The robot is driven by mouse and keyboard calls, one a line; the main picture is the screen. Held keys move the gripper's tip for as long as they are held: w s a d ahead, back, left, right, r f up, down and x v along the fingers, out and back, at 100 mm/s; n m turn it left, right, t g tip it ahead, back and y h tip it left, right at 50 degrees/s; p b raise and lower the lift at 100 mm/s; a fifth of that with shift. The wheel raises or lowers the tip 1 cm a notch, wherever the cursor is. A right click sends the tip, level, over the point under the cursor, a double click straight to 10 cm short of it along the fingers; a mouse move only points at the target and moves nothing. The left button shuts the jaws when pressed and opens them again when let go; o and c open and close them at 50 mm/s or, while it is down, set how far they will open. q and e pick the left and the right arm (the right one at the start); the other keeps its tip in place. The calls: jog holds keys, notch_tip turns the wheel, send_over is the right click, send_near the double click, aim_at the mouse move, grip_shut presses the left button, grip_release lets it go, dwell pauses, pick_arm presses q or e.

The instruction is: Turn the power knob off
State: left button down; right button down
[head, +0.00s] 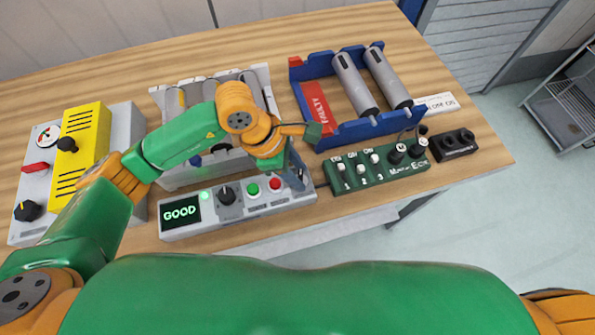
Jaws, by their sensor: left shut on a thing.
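Several black knobs show, and I cannot read which one is marked power. My left gripper (297,181) points down at the right end of the "GOOD" box, beside the red button. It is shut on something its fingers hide. My right gripper is out of view.
The "GOOD" box (262,207) has a green button (252,190) and a red button (275,184). Behind it is a grey fixture (160,103). A blue rack (323,66) holds two grey cylinders. A black block (453,143) stands at right. The table's back edge is clear.

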pick_arm(q)
jog(key=n+t+b, duration=0.1)
jog(key=n+b, duration=0.1)
jog(key=n, duration=0.1)
jog(key=shift+f+n+b, duration=0.15)
jog(key=shift+n+b, duration=0.15)
jog(key=shift+n, duration=0.1)
jog(key=n+t+b, duration=0.1)
jog(key=n+b, duration=0.2)
jog(key=shift+s+d+n+t+y, duration=0.1)
jog(key=shift+s+n+t+y, duration=0.05)
jog(key=shift+n+t+y, duration=0.2)
jog(key=n+t+y+b, duration=0.1)
jog(key=n+b, duration=0.1)
jog(key=n, duration=0.1)
jog(key=shift+d, duration=0.1)
jog(key=shift+s+n+y+b, duration=0.1)
jog(key=shift+n+y+b, duration=0.15)
jog(key=shift+n+b, duration=0.75)
jog(key=shift+r+n+t, duration=0.2)
jog(key=shift+n+t, duration=0.05)
jog(key=shift+c, duration=2.2)
grip_release()
jog(key=shift+r, duration=0.1)
jog(key=v, duration=0.7)
jog(key=shift+p, duration=0.35)
